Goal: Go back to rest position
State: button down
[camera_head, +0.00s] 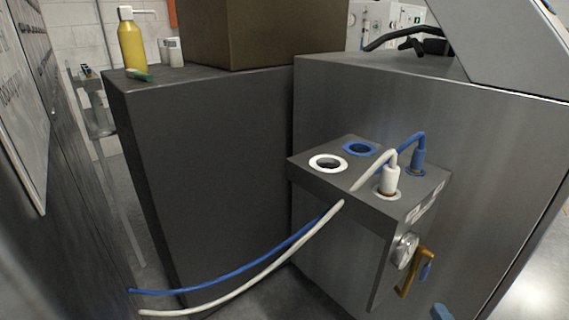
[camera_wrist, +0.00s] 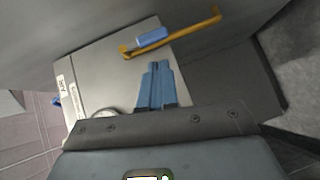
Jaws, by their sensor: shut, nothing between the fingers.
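My gripper (camera_wrist: 157,70) shows in the wrist view with its two blue fingers together and nothing between them. In the head view, the orange handle (camera_head: 414,278) hangs on the front of a grey connector box (camera_head: 330,187), beside a round gauge (camera_head: 404,250). A small blue piece at the bottom edge of the head view looks like my fingertips. The rest of my arm is out of that view.
A white plug (camera_head: 389,180) and a blue plug (camera_head: 418,160) stand in the box's top; two ports beside them are empty. White and blue cables (camera_head: 240,268) hang left. Grey cabinets (camera_head: 215,150) stand behind, with a yellow bottle (camera_head: 131,45) on top.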

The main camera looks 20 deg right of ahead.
jog(key=s+a+r+m+y, duration=0.3)
jog(key=s+a+r+m, duration=0.2)
jog(key=s+a, duration=0.45)
jog(key=s+a+r+m+y, duration=0.3)
jog(key=s+a+r+m, duration=0.1)
jog(key=s+a, duration=0.6)
jog(key=s+r+m+p, duration=0.1)
jog(key=r+p, duration=0.6)
jog(key=r, duration=0.1)
jog(key=s+r+m+p, duration=0.1)
jog(key=s+r+p, duration=0.1)
jog(key=r+p, duration=0.5)
notch_tip(320, 180, up, 2)
jog(key=shift+s+a+r+y, duration=0.1)
jog(key=shift+s+a+y, duration=0.05)
jog(key=shift+s+y, duration=0.15)
